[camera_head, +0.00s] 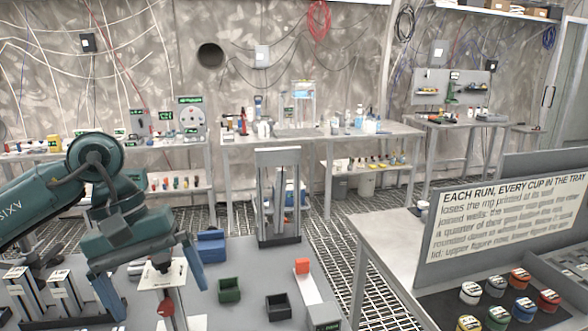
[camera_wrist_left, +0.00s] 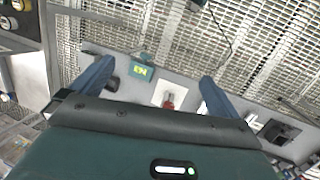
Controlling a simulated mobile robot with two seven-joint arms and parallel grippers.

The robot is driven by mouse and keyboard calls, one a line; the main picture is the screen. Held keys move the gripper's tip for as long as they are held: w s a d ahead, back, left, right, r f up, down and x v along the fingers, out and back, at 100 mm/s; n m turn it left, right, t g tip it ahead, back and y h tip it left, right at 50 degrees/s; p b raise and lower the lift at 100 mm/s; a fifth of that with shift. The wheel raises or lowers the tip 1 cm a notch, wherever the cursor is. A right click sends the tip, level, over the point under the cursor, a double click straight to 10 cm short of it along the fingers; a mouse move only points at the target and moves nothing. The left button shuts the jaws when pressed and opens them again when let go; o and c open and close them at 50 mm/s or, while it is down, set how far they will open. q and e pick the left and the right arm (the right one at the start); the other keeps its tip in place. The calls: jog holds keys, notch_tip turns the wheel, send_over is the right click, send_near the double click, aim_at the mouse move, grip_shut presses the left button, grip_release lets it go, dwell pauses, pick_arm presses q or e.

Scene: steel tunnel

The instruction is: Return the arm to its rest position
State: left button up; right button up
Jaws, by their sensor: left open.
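My left arm (camera_head: 40,205) comes in from the left in the head view and is bent over the near bench. Its gripper (camera_head: 153,288) points down with its two blue fingers wide apart. A white plate with a red-topped piece (camera_head: 165,305) shows behind and between the fingers; no grip on it shows. In the left wrist view the open gripper (camera_wrist_left: 155,70) has its fingers apart, with the green block marked EN (camera_wrist_left: 142,72) and a white plate (camera_wrist_left: 172,95) beyond them. My right gripper is not in view.
A right-hand table carries a text panel (camera_head: 510,225) and several colored cups. Grated floor (camera_head: 335,250) lies between benches.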

pick_arm(q)
jog(key=s+d+n+g+h+p, duration=0.1)
jog(key=s+d+n+g+h, duration=0.15)
jog(key=d+n+h, duration=0.6)
jog(key=s+d+n+g+h, duration=0.1)
jog(key=s+d+n+h, duration=0.4)
jog(key=d, duration=0.6)
jog(key=w+a+f+m+t+y+p, duration=0.1)
jog(key=w+a+f+m+t+y, duration=0.15)
jog(key=f+m+t, duration=0.6)
jog(key=w+a+f+m+t+y, duration=0.1)
jog(key=w+a+m+t+y, duration=0.15)
jog(key=m+t, duration=0.7)
jog(key=w+a+f+m+t+y+p, duration=0.1)
jog(key=w+a+f+m+t+y, duration=0.2)
jog(key=m, duration=1.2)
jog(key=s+a+f+n+g+y, duration=0.2)
jog(key=s+f+n, duration=0.4)
jog(key=f, duration=0.3)
jog(key=s+a+f+n+g+y, duration=0.3)
jog(key=s+f+n, duration=0.3)
jog(key=f, duration=0.4)
jog(key=shift+s+a+n, duration=0.2)
jog(key=shift+a+n, duration=0.35)
jog(key=shift+a, duration=0.35)
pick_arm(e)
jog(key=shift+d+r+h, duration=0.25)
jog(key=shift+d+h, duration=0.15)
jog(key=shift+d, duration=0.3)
